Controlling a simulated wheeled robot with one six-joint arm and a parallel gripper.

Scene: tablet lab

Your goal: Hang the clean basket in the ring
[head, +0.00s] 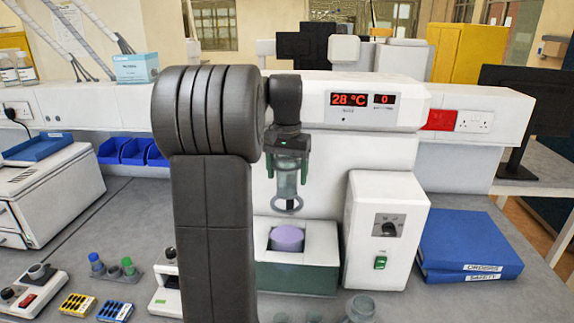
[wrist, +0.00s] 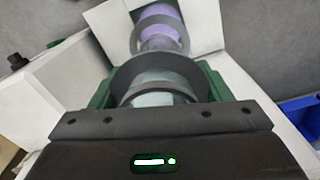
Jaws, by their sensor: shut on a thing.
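My gripper (head: 290,180) is shut on a pale, translucent basket (head: 287,181), which looks upright. The wrist view also shows the basket (wrist: 158,98) between green fingers, with a dark rim around it. A grey ring (head: 287,205) is at the basket's lower end in the head view, and it shows beyond the basket in the wrist view (wrist: 181,34). The two overlap in both views; I cannot tell whether the basket's lower end is inside the ring. Below the ring, a vessel with purple contents (head: 287,238) sits in the white and green bath (head: 296,277).
The white machine (head: 400,155) with a red display stands behind, and a control box (head: 386,236) is close on the right. Blue binders (head: 470,247) lie further right. A translucent cup (head: 360,308) is at the front edge. Small racks and tools crowd the left.

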